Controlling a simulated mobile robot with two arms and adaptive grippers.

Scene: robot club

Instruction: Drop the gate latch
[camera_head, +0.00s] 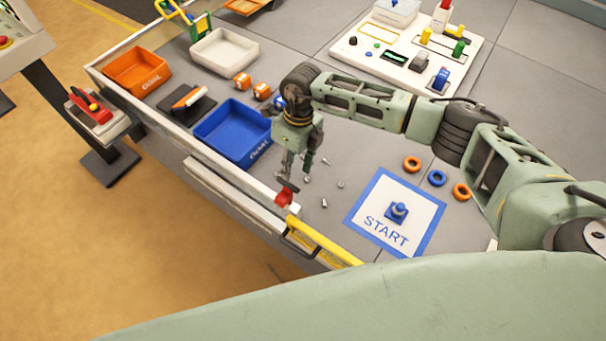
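The gate latch (284,197) is a small red piece on the table's white edge wall, at the far end of the yellow-topped gate (325,240). The gate lies in line with the edge wall. My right gripper (296,174) points down just above the latch, with its fingers apart. One fingertip is very close to the red piece; I cannot tell whether they touch. The gripper partly covers the area around the latch. My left gripper is not in view.
A blue bin (233,133) stands left of my gripper, with an orange bin (137,72) and a white tray (225,50) further back. A START mat (372,192) with a blue piece lies right. Small screws and colored rings lie nearby.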

